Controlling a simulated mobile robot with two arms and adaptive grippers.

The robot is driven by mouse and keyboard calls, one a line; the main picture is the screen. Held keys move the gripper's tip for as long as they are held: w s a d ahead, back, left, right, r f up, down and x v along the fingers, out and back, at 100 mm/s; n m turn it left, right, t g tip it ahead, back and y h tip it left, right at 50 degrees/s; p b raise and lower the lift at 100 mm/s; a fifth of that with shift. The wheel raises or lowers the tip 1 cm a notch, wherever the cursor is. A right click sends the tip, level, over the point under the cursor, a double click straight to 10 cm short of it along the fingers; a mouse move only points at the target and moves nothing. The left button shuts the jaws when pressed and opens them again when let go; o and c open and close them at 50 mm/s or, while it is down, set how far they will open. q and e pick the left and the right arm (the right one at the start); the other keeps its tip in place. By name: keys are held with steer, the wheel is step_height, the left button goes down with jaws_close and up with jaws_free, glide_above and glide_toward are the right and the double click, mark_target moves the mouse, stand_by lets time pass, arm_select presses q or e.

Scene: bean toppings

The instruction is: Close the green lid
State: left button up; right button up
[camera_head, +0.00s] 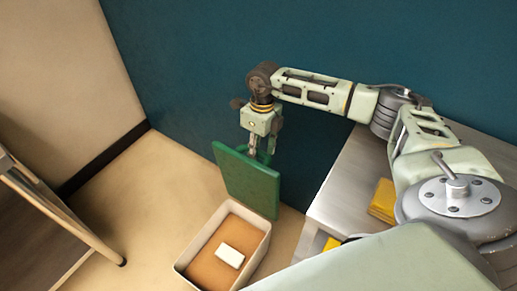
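The green lid (247,181) stands steeply tilted, nearly upright, at the far side of a white box (196,245). The box is open at the top; inside are a brown surface and a small white block (230,256). My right gripper (262,153) is at the lid's upper edge, pointing down, with its fingers close to or touching the lid's top. The fingers are small and partly overlap the lid, so I cannot tell whether they grip it. My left gripper is not in view.
A grey metal table (345,190) stands right of the box, with a yellow object (383,201) on it. A dark teal wall (200,70) rises behind. A wooden-topped table (30,235) is at the left edge. The floor left of the box is clear.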

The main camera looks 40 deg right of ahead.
jaws_close()
stand_by(0.4)
